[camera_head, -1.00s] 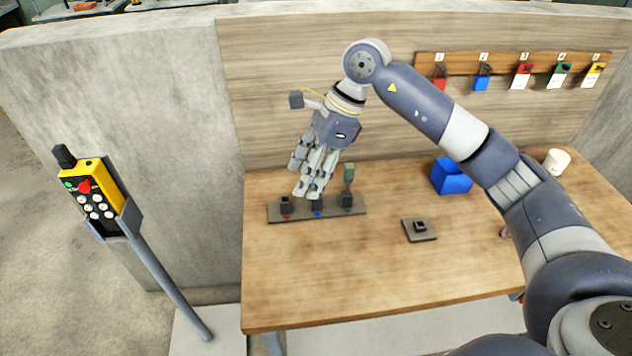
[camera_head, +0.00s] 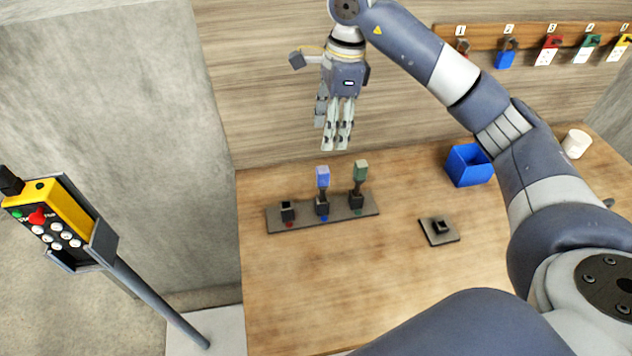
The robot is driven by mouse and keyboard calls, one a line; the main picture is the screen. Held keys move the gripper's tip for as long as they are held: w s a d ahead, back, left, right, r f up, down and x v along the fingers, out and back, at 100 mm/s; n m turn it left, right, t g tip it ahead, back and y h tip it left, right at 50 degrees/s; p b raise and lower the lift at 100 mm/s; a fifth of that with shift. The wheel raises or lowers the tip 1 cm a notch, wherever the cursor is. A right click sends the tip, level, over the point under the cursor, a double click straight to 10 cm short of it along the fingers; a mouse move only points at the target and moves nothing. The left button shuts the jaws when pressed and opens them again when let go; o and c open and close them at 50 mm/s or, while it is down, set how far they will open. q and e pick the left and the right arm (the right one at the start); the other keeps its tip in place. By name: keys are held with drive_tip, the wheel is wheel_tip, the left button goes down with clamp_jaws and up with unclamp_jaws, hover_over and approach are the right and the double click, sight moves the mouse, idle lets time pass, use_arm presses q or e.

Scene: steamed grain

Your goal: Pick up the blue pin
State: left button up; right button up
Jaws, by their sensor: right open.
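The blue pin (camera_head: 323,177) stands upright in the middle black socket of a dark grey rack (camera_head: 301,217) on the wooden table. A green pin (camera_head: 360,171) stands in the socket to its right. The left socket, with a red mark, holds no pin. My right gripper (camera_head: 337,145) is above and slightly behind the blue pin in the picture, fingers pointing down. My left gripper is not in view.
A separate single-socket base (camera_head: 439,232) sits right of the rack. A blue box (camera_head: 468,166) and a white cup (camera_head: 576,143) stand farther right. Numbered padlocks hang on a wooden rail (camera_head: 545,31). A yellow control pendant (camera_head: 55,216) stands at left. The front table is clear.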

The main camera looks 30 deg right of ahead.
sight(323, 180)
use_arm(q)
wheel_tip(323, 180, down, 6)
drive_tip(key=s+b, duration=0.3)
drive_tip(key=b, duration=0.2)
use_arm(e)
wheel_tip(323, 180, down, 5)
drive_tip(key=shift+f, duration=0.45)
drive_tip(key=f, duration=0.1)
drive_tip(key=f+p, duration=0.1)
drive_tip(key=f, duration=0.2)
drive_tip(key=shift+a+f+p, duration=0.15)
drive_tip(key=shift+a+p, duration=0.15)
drive_tip(key=shift+p, duration=0.1)
drive_tip(key=shift+f, duration=0.25)
drive_tip(key=f+p, duration=0.2)
drive_tip(key=f, duration=0.2)
drive_tip(key=shift+w+a+f+p, duration=0.1)
drive_tip(key=shift+a+f+p, duration=0.25)
drive_tip(key=shift+a+p, duration=0.05)
drive_tip(key=shift+f, duration=0.3)
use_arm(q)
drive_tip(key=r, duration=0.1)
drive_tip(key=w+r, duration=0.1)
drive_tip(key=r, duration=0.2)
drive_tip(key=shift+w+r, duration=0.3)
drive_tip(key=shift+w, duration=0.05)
use_arm(e)
clamp_jaws()
